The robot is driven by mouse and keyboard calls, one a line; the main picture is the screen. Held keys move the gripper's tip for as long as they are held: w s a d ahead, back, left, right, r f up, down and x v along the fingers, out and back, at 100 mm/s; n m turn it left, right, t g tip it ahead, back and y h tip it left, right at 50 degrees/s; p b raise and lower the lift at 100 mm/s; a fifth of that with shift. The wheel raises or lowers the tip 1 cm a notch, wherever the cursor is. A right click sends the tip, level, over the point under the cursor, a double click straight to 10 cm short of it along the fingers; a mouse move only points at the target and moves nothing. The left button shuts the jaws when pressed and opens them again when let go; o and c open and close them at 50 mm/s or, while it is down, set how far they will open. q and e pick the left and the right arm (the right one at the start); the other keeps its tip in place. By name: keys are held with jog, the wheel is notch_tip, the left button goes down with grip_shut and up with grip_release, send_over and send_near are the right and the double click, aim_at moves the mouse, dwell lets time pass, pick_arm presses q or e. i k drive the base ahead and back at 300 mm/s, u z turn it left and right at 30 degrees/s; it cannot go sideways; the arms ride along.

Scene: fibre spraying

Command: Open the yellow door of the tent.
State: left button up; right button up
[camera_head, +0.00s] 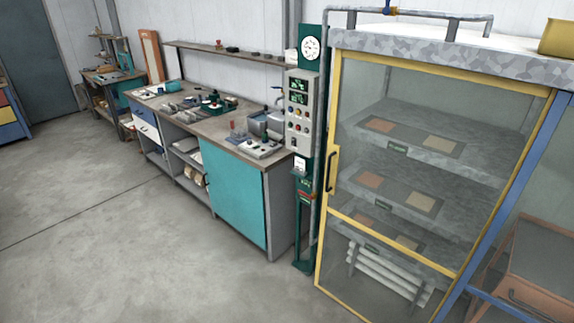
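The tent (450,48) stands at the right as a tall cabinet with a mottled grey top. Its yellow-framed door (390,239) with clear panes fills the front and looks shut. A dark handle (331,172) sits on a yellow plate at the door's left edge. Behind the panes are grey shelves (385,184) with brown and tan squares on them. Neither of my grippers is in view.
A control post (299,110) with displays and buttons stands just left of the door. A workbench (238,190) with a teal panel holds tools along the wall. An orange-brown cabinet (535,270) is at the right. The floor (110,240) in front is clear.

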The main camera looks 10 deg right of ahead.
aim_at(533, 88)
jog(key=i, duration=1.65)
jog(key=z, duration=0.65)
